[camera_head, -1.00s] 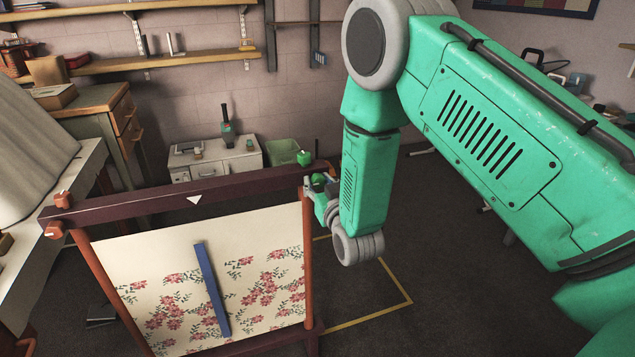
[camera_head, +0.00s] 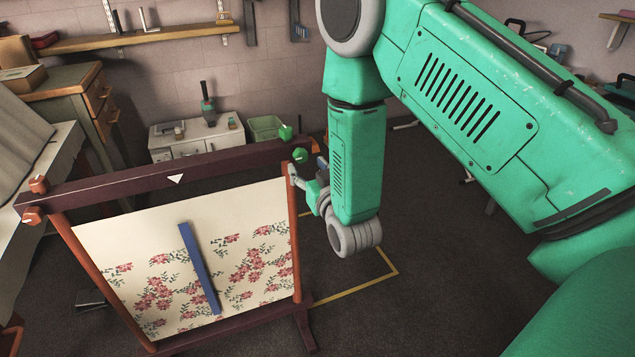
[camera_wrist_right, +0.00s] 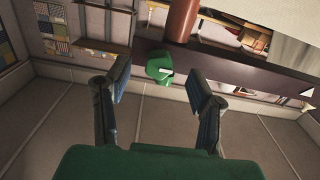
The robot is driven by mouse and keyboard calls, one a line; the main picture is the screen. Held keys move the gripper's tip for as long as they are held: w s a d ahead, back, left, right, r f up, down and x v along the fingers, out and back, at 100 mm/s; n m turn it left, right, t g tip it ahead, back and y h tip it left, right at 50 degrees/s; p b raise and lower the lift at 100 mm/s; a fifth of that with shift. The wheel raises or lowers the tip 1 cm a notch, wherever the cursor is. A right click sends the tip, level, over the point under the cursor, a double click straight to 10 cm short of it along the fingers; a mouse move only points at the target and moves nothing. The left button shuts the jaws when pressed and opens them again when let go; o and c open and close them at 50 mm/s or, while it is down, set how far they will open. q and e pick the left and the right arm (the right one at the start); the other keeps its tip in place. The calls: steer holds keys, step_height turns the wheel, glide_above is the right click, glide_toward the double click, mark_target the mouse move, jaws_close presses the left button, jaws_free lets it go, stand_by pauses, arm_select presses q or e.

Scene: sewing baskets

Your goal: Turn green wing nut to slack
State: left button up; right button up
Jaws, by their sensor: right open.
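A wooden scroll frame has a dark top bar (camera_head: 130,178) with green wing nuts at its right end. One green wing nut (camera_head: 300,155) is on the near side, and another (camera_head: 286,132) is on the far side. My right gripper (camera_head: 305,172) is just below and beside the near nut. In the right wrist view, one green nut (camera_wrist_right: 158,66) with a white mark sits ahead between the open fingers (camera_wrist_right: 158,84), with clear space on both sides. The fingers look apart from it. My left gripper is not in view.
Orange knobs (camera_head: 35,200) sit at the bar's left end. Floral cloth (camera_head: 130,235) with a blue strip (camera_head: 198,268) fills the frame. A white cabinet (camera_head: 215,138) and a green bin (camera_head: 265,127) stand behind. The floor right of the frame is open.

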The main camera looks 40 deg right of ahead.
steer(key=v, duration=0.7)
steer(key=shift+s, duration=0.35)
steer(key=shift+a, duration=0.1)
steer(key=s+a+f+n+g+y, duration=0.1)
steer(key=s+a+f+g+y, duration=0.15)
steer(key=s+f+g, duration=0.55)
steer(key=s+a+f+n+g+y, duration=0.1)
steer(key=s+a+f+g, duration=0.25)
steer(key=s+f, duration=0.8)
steer(key=s+f+n+g, duration=0.1)
steer(key=s+f+g, duration=0.4)
steer(key=s, duration=0.3)
steer(key=shift+a, duration=0.2)
steer(key=shift+g+y, duration=0.25)
